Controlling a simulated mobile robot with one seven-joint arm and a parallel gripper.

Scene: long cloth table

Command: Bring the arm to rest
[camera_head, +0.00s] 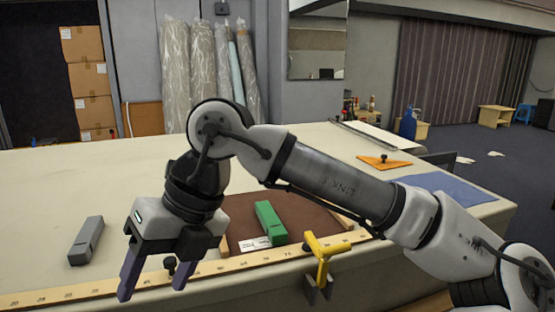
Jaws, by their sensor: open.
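My arm reaches in from the right over the table (110,185), bent at the elbow. My gripper (155,282) hangs at the end of it, tilted, near the front edge of the table. Its two dark purple fingers are apart, with no held object visible between them. A small black knob on the ruler strip shows between the fingers. The gripper's height above the table is hard to tell.
A grey block (86,241) lies left of my gripper. A green block (270,222) lies on a brown mat (315,222) to its right. A yellow clamp (323,252) stands at the front edge by a ruler strip (245,262). The table's back left is clear.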

